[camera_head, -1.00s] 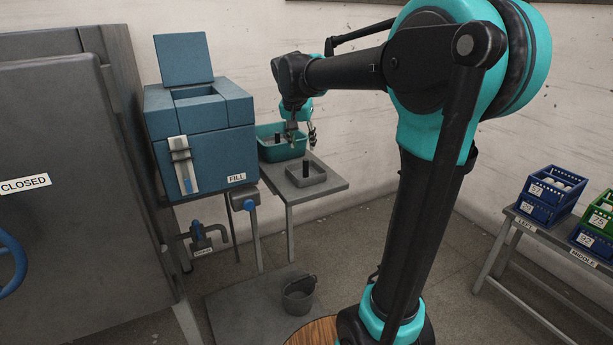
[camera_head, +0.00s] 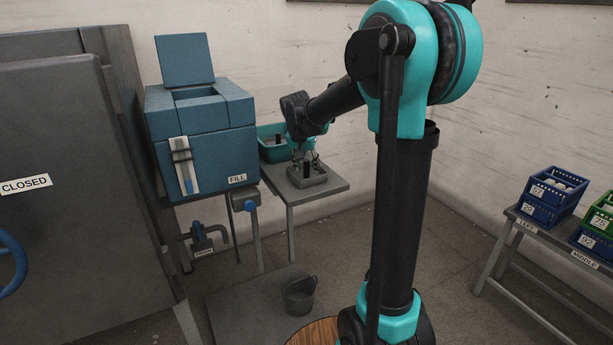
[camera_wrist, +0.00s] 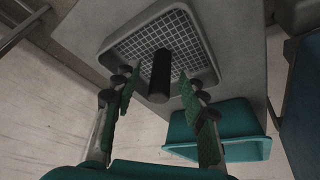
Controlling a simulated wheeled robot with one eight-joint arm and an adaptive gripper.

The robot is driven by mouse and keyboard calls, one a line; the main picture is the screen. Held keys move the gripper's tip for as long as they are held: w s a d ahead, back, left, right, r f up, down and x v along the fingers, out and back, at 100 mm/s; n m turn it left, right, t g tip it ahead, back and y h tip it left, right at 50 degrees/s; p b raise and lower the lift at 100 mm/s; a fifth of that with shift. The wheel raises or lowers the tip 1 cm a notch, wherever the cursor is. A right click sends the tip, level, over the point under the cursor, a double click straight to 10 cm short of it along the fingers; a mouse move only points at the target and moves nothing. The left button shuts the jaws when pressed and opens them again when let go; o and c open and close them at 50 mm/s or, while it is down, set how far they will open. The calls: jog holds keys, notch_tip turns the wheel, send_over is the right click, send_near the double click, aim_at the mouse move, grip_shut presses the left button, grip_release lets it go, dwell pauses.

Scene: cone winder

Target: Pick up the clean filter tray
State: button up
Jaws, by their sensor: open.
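A grey filter tray (camera_head: 318,181) with a dark upright post handle sits on the small metal side table. In the wrist view the tray (camera_wrist: 203,66) shows a pale mesh floor, and the black handle (camera_wrist: 160,78) rises from it toward me. My gripper (camera_head: 306,164) is above the tray, around the height of the handle. In the wrist view my gripper (camera_wrist: 158,92) is open, with one finger on each side of the handle. Gaps show between the handle and both fingers. Which tray counts as clean is not labelled.
A teal bin (camera_head: 266,152) with a dark post inside stands behind the tray; it also shows in the wrist view (camera_wrist: 245,150). A blue machine (camera_head: 205,138) with its lid raised is on the left. A bucket (camera_head: 299,296) stands below. Crates (camera_head: 548,196) are at right.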

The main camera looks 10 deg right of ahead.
jog(key=shift+c, duration=0.3)
grip_shut()
jog(key=shift+r, duration=0.15)
